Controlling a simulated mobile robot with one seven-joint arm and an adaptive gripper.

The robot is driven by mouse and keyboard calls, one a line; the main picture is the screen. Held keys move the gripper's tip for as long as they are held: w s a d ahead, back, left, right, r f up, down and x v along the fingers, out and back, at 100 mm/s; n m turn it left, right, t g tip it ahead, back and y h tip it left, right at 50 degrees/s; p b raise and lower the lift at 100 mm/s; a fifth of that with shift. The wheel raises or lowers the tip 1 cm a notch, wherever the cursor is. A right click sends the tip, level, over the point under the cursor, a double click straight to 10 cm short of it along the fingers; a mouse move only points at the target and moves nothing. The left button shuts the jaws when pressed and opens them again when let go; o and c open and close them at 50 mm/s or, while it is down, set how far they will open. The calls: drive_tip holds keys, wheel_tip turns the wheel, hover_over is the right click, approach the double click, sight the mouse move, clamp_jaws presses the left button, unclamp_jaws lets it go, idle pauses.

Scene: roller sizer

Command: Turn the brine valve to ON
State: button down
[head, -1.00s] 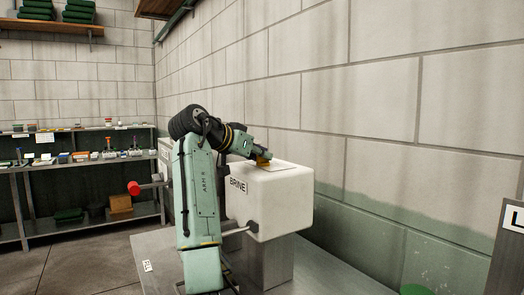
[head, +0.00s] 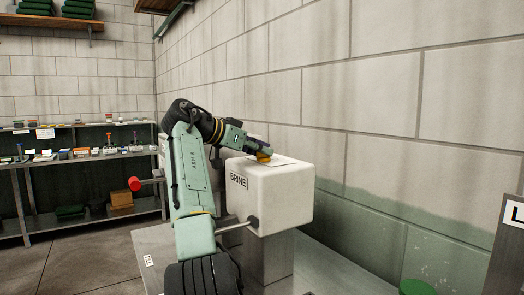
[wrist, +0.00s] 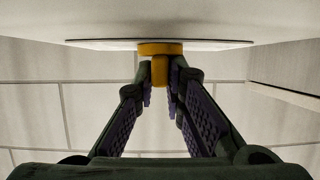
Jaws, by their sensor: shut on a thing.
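The white brine box (head: 285,195) carries a "BRINE" label (head: 238,180) on its left face. A flat pale plate lies on its top, with the orange-yellow valve handle (head: 264,156) on it. My gripper (head: 261,154) comes in from the left at the handle. In the wrist view, the handle (wrist: 160,48) has a round collar against the plate (wrist: 100,44) and a narrow grip. My gripper's purple-padded fingers (wrist: 163,82) are closed on that grip from both sides. I cannot read any ON or OFF marks on the plate.
A grey bench (head: 155,250) bears the box, and the block wall (head: 390,150) stands close behind it. A rod with a red knob (head: 134,184) is left of my arm. A green round thing (head: 417,287) sits at the lower right. Shelves (head: 80,165) stand at the far left.

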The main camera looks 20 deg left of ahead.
drive_tip(key=shift+f, duration=0.1)
drive_tip(key=c, duration=1.7)
unclamp_jaws()
drive_tip(key=shift+o, duration=0.2)
drive_tip(key=shift+s, duration=0.1)
drive_tip(key=v, duration=1.2)
